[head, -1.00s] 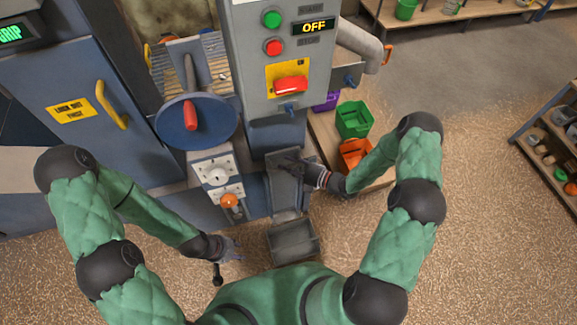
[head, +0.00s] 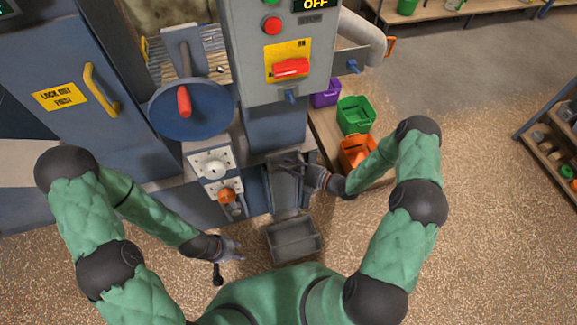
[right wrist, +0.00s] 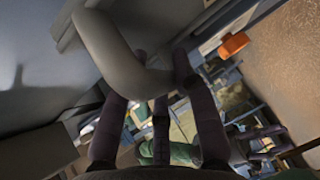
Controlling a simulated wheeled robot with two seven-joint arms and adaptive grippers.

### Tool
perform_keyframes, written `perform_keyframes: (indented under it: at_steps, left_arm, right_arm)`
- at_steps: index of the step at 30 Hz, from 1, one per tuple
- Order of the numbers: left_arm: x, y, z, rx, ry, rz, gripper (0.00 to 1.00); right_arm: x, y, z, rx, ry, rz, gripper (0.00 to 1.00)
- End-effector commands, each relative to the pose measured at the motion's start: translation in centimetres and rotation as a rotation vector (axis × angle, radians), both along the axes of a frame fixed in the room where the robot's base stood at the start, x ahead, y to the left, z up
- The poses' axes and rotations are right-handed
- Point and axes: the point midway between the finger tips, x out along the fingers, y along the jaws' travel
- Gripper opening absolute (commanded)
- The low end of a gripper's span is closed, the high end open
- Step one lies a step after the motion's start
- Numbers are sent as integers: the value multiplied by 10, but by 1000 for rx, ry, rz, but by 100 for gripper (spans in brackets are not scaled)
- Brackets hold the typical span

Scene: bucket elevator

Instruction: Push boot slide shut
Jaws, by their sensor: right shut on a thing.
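The boot slide appears to be the grey, trough-like part (head: 284,190) at the foot of the elevator casing, low in the middle of the head view. My right gripper (head: 294,165) is at its upper end. In the right wrist view the right gripper's fingers (right wrist: 160,95) are closed around a thick, curved grey handle (right wrist: 115,45). The handle's join to the slide is hidden. My left gripper (head: 232,252) hangs low, left of the slide and apart from it. Its fingers are too small to read.
A grey open bin (head: 292,240) stands on the floor just below the slide. A control panel (head: 215,165) with an orange knob is to the left. A blue handwheel (head: 190,108) is above it. Purple, green (head: 356,115) and orange bins stand to the right.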

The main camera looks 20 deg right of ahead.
Motion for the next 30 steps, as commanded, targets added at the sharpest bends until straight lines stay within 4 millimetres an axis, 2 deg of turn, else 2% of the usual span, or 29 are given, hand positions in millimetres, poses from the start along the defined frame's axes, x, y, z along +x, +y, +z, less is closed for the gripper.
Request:
perform_keyframes:
  at_steps: [1,4,16,17,18,30]
  left_arm:
    - [0,0,-9,0,0,0,40]
    - [0,0,-13,0,0,0,40]
    - [0,0,-14,0,-1,0,40]
    - [0,0,-14,0,0,0,40]
    - [0,0,-14,0,0,0,40]
    - [0,0,-14,0,-1,0,40]
  right_arm:
    - [0,-1,-10,-4,0,0,0]
    - [0,-1,-17,-4,0,0,0]
    - [-1,-1,-20,-6,5,-2,0]
    - [-1,-1,-20,-6,5,-2,31]
    - [-1,0,-21,-5,5,-2,40]
    - [-4,2,-21,-1,10,4,40]
